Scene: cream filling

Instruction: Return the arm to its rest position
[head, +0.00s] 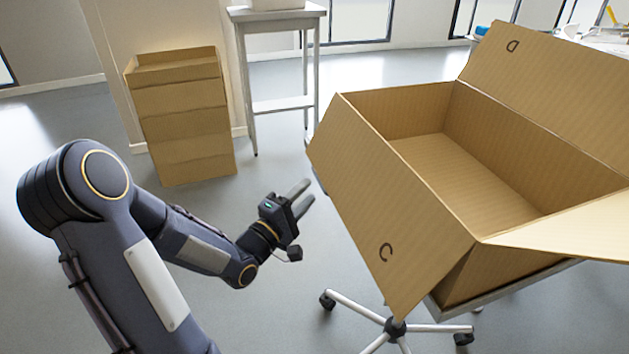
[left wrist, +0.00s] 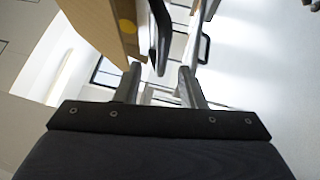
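My left arm comes in from the left in the head view, bent at the elbow. My left gripper (head: 300,195) is in the air beside the near-left flap of the open box, with no contact that I can make out. Its two fingers are apart with nothing between them. In the left wrist view the gripper (left wrist: 158,85) also shows two separate fingers, with only background between them. My right gripper is in neither view.
A large open cardboard box (head: 455,285) with flaps spread, marked C and D, rests on a wheeled stand (head: 396,328). A stack of cardboard (head: 185,120) stands at back left, by a tall grey table (head: 277,14). Grey floor between is clear.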

